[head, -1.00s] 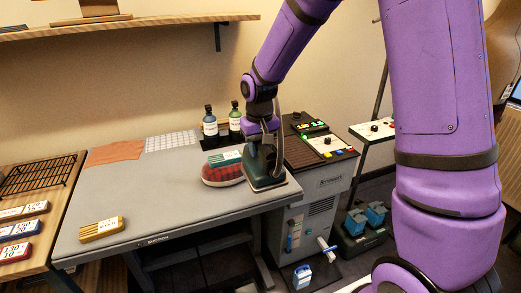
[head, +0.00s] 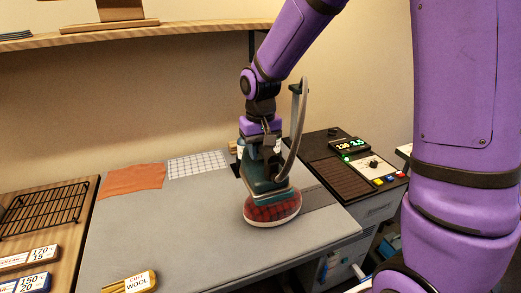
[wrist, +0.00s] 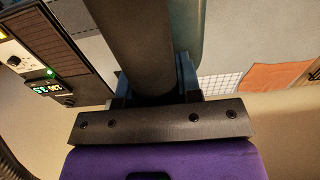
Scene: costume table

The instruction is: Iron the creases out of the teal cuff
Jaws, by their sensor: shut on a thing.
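My gripper (head: 264,143) is shut on the dark handle of a teal iron (head: 262,172). The handle (wrist: 145,45) runs between my two fingers in the wrist view. The iron is over a red plaid pressing ham (head: 272,212) on the grey board (head: 190,225), its sole at or just above the ham's top. I cannot tell whether they touch. The teal cuff is hidden or cannot be told apart from the iron's lower edge. A grey hose (head: 298,125) rises from the iron.
A control station (head: 350,160) with green digits and buttons stands right of the board. A yellow wool block (head: 130,283) lies at the board's front left. An orange cloth (head: 134,179) and white grid cloth (head: 198,164) lie at the back. A wire rack (head: 42,210) is left.

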